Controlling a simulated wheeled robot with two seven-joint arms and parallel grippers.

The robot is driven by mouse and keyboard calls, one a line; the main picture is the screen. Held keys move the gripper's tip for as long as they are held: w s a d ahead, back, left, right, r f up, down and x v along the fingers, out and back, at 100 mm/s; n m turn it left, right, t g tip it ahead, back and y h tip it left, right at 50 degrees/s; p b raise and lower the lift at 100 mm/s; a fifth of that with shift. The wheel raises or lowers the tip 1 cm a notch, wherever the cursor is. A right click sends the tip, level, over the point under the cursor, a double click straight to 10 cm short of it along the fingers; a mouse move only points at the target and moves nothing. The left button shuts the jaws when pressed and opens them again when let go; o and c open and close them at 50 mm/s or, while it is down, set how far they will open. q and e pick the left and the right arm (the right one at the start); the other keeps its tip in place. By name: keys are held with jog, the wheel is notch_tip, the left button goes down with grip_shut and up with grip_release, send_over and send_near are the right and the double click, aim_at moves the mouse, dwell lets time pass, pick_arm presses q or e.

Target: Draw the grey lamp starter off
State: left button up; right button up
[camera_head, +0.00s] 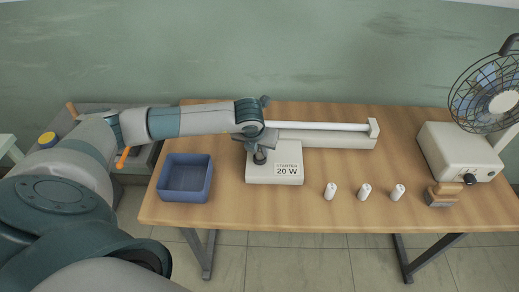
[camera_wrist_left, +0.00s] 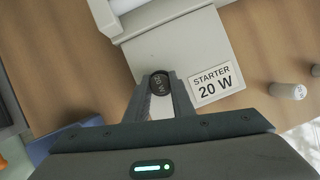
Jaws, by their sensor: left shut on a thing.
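The grey lamp starter (camera_wrist_left: 160,84) shows as a small dark round cap between the fingertips of my left gripper (camera_wrist_left: 160,90) in the wrist view. The gripper is shut on it. In the head view my left gripper (camera_head: 260,155) points down over the pale starter box (camera_head: 262,177), which is labelled "STARTER 20 W" and joins the lamp fitting with its white tube (camera_head: 320,126). The starter is at the box's top; its lower part is hidden, so I cannot tell whether it still sits in the socket. My right gripper is out of view.
An empty blue bin (camera_head: 172,191) stands left of the box. A fan (camera_head: 460,150) stands at the far right. The front middle of the table (camera_head: 270,212) is clear.

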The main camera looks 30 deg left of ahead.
pick_arm(q)
jog(key=shift+r, duration=0.15)
jog(key=shift+r+p, duration=0.8)
jog(key=shift+r, duration=1.3)
